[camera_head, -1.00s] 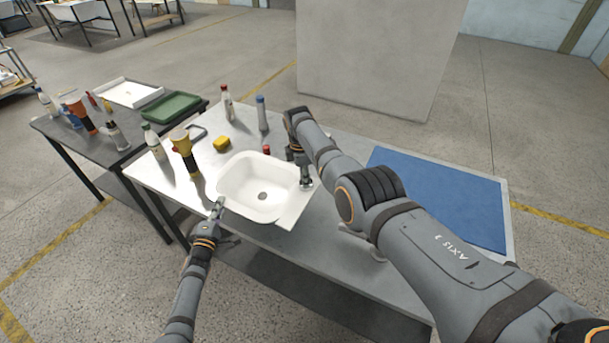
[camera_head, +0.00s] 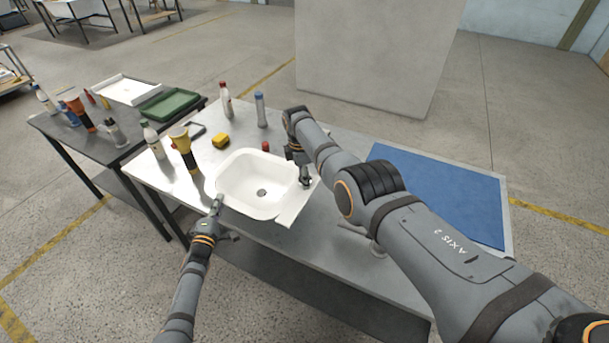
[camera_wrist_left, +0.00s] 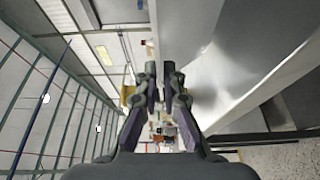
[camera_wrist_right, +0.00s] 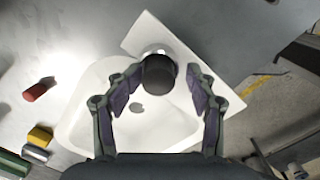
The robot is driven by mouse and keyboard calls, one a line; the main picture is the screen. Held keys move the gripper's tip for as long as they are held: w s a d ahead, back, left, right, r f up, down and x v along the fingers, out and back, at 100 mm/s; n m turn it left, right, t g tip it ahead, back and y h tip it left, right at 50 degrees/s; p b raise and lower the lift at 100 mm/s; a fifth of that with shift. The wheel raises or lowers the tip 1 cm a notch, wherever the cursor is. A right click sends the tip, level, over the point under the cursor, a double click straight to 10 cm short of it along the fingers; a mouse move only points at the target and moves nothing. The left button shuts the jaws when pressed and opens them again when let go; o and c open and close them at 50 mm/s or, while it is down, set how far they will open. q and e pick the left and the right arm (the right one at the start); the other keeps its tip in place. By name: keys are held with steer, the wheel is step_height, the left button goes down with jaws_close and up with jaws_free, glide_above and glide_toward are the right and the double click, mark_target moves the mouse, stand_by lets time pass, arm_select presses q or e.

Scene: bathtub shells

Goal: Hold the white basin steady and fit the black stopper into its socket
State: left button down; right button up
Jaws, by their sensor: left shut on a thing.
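The white basin (camera_head: 237,185) lies on the grey table, with a dark drain hole (camera_head: 262,192) in its floor; the hole also shows in the right wrist view (camera_wrist_right: 135,107). My left gripper (camera_head: 218,202) is shut at the basin's near-left rim; the pinched part is hidden in the left wrist view, where the fingers (camera_wrist_left: 160,80) are almost together. My right gripper (camera_head: 305,182) points down over the basin's flat right ledge. In the right wrist view, the black stopper (camera_wrist_right: 158,74) is between its open fingers, near a shiny round piece (camera_wrist_right: 158,48); whether they touch it is unclear.
A blue mat (camera_head: 440,195) lies at right. A darker table (camera_head: 75,135) adjoins at left.

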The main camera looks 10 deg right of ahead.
arm_select(q)
steer(key=shift+s+f, duration=0.15)
steer(key=shift+f, duration=0.15)
arm_select(e)
steer(key=shift+a+r, duration=0.1)
steer(key=shift+r, duration=0.45)
step_height(320, 180, up, 11)
steer(key=a, duration=0.1)
steer(key=shift+s, duration=0.35)
arm_select(q)
steer(key=c, duration=1.6)
jaws_free()
steer(key=shift+o, duration=0.9)
steer(key=shift+w+r, duration=0.1)
steer(key=shift+w, duration=0.1)
arm_select(e)
steer(key=shift+w+d+f, duration=0.1)
steer(key=shift+w+f, duration=0.05)
arm_select(q)
steer(key=v, duration=1.2)
